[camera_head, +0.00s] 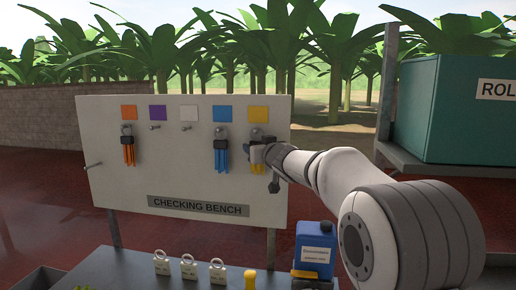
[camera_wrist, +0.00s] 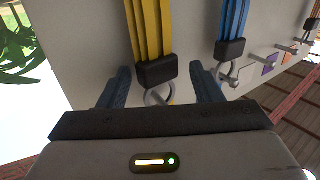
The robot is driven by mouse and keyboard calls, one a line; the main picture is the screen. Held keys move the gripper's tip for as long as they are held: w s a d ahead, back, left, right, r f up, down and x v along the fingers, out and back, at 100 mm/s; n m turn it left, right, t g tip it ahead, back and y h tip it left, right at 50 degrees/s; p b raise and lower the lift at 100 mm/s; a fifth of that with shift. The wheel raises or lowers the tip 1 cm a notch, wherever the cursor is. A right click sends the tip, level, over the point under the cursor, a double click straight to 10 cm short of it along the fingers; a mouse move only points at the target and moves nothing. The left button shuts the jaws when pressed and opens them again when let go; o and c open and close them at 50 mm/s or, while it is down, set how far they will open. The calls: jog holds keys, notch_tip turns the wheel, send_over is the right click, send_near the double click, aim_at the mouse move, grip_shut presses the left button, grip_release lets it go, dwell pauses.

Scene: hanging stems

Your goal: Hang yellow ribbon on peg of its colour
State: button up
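The yellow ribbon (camera_head: 257,165) hangs at the board's right end, below the yellow square (camera_head: 258,114). In the wrist view, which is upside down, its yellow strands (camera_wrist: 153,30) run from a black clip (camera_wrist: 157,73) with a metal ring (camera_wrist: 160,95). The ring is at the peg below the yellow square; my gripper body partly hides it, so I cannot tell fully how it sits. My gripper (camera_head: 268,156) is right at the ribbon. In the wrist view its fingers (camera_wrist: 163,82) are spread on either side of the clip and ring, with gaps showing.
A blue ribbon (camera_head: 221,155) hangs beside it under the blue square, and an orange one (camera_head: 128,151) hangs further left. The pegs under the purple and white squares are bare. A blue canister (camera_head: 314,248) and several padlock-shaped tags (camera_head: 189,268) stand on the bench below.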

jog(key=shift+o, duration=0.4)
jog(key=s+d+f+m+g+h, duration=0.1)
jog(key=s+d+f+g+h, duration=0.1)
jog(key=s+d+f, duration=0.45)
jog(key=s+d+f+m+g+h, duration=0.2)
jog(key=s+d+h, duration=0.1)
jog(key=s, duration=0.6)
jog(key=s+d+f+m+g+h, duration=0.15)
jog(key=s+d+f, duration=0.25)
jog(key=s, duration=0.4)
jog(key=s+f+g, duration=0.4)
jog(key=s+f, duration=0.2)
jog(key=s, duration=0.5)
jog(key=s+f+g, duration=0.4)
jog(key=s+f, duration=0.3)
jog(key=s, duration=0.4)
jog(key=shift+a+f+n+y+b, duration=0.25)
jog(key=shift+a+n+y+b, duration=0.1)
jog(key=shift+y, duration=0.1)
